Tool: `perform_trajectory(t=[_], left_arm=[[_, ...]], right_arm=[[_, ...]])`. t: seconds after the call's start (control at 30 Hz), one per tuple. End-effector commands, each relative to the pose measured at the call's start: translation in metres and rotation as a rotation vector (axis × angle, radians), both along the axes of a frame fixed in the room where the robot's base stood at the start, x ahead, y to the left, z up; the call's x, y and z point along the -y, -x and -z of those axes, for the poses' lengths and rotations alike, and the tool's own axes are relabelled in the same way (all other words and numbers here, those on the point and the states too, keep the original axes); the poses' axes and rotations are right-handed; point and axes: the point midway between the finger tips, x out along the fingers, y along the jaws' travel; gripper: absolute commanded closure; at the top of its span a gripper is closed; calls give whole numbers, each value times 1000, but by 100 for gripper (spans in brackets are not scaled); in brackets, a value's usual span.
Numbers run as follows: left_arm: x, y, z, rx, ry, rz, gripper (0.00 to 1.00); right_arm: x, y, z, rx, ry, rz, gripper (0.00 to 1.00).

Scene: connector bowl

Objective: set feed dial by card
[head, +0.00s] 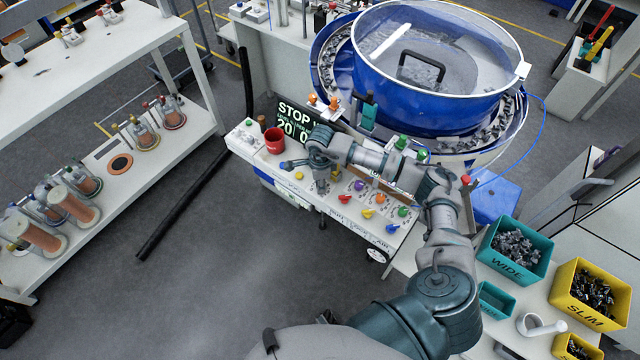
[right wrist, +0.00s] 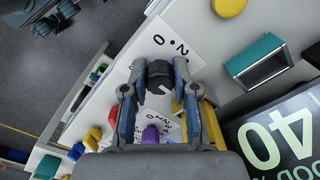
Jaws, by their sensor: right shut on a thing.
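My right gripper (head: 321,188) reaches down over the row of dials on the white control panel (head: 330,204). In the right wrist view its two fingers (right wrist: 160,80) are shut on a black dial knob (right wrist: 160,72) with a white pointer mark. The knob sits on a white scale (right wrist: 172,32) with the figures 0 and 2 readable; the fingers hide part of the scale. A dark display (head: 297,122) behind the panel reads STOP and 20. It shows partly in the right wrist view (right wrist: 275,135), reading 40. I cannot make out a card for certain. My left gripper is not in view.
A purple knob (head: 359,185), red knob (head: 345,198) and blue knob (head: 392,228) stand to the right on the panel. A red cup (head: 274,140) is at its left. The blue bowl feeder (head: 420,90) rises behind. Bins marked WIDE (head: 500,262) and SLIM (head: 580,310) stand at right.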

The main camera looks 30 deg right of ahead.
Motion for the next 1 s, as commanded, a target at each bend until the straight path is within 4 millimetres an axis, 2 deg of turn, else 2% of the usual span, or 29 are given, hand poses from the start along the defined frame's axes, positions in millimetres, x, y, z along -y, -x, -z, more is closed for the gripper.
perform_trajectory(t=[0.13,0.33,0.37,0.43,0.47,0.77,0.87,1.0], left_arm=[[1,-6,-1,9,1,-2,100],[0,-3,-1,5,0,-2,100],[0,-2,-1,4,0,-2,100],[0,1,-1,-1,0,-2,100],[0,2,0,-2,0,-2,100],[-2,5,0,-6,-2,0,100],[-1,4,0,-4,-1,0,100],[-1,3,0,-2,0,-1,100]], right_arm=[[1,-2,-3,8,1,0,100],[1,-2,-3,9,0,2,100],[1,-2,-3,9,0,2,67],[1,-2,-3,8,1,2,50],[1,-2,-3,7,1,2,47],[1,-1,-2,4,1,0,47],[1,-2,-11,5,1,1,47],[1,-2,-36,8,1,1,47]])
